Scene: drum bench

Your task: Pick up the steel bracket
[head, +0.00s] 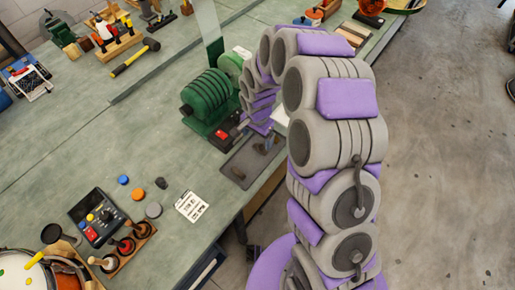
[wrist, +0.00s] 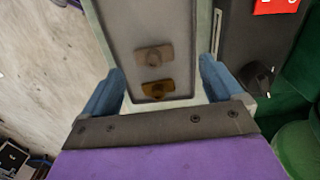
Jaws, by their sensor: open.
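My gripper (wrist: 163,88) shows in the wrist view as two blue fingers, wide apart with nothing held. Between and beyond them lies a shallow grey tray (wrist: 178,22) holding two small flat pieces with raised centres. The farther piece (wrist: 153,56) is dull grey-brown and may be the steel bracket. The nearer piece (wrist: 156,90) is more brassy and lies between the fingers in the picture. I cannot tell how high the fingers are above them.
A green ribbed machine (head: 208,97) stands just behind the tray, with a red-marked dark box (wrist: 250,45) close beside the right finger. A white card (head: 191,206) and several coloured discs lie left of the tray. The bench edge is close on the right.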

